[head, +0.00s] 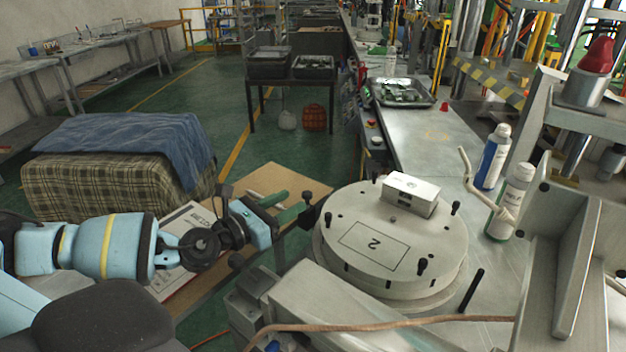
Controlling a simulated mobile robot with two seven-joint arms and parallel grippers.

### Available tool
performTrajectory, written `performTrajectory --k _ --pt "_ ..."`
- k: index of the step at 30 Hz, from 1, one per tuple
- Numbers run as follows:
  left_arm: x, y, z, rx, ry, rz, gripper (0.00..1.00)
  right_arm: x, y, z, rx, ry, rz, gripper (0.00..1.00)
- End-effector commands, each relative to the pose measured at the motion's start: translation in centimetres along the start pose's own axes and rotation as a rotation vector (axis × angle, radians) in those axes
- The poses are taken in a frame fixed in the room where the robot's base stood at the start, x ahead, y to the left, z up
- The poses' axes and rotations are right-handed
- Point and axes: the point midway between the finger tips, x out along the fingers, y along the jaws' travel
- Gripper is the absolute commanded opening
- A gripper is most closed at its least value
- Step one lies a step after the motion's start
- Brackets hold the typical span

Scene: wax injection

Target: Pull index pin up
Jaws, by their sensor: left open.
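A round pale metal mould (388,240) marked "2" sits on the machine bench, right of centre. Several black pins stand around its top, among them a left one (327,219) and a front one (423,266). I cannot tell for sure which is the index pin. A black upright rod (471,291) stands beside the mould at front right. My left gripper (289,206) comes in from the left, open, with its fingers pointing right, just left of the mould. A small black knob (307,196) shows at its fingertips; contact is unclear. My right gripper is out of view.
A white box-shaped block (410,194) sits on the mould's back edge. A brown hose (390,323) crosses in front. A wooden board (268,181) lies under my left arm.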

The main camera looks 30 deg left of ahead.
Motion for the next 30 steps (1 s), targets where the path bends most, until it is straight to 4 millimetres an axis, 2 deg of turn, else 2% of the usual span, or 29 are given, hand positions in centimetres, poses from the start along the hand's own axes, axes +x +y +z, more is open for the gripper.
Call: performTrajectory --k 3,10,24,30 --pt "-0.3 0.0 -0.3 0.017 0.007 0.001 0.41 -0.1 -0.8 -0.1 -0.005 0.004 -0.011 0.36" --pt "0.4 0.0 -0.2 0.013 0.003 0.002 0.41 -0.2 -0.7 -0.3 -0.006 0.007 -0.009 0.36" --pt "6.2 0.0 -0.1 0.011 0.001 0.002 0.41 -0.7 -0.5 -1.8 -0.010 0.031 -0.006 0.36" --pt "7.4 0.0 -0.2 0.013 0.004 0.001 0.41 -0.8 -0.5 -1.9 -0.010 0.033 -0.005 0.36"
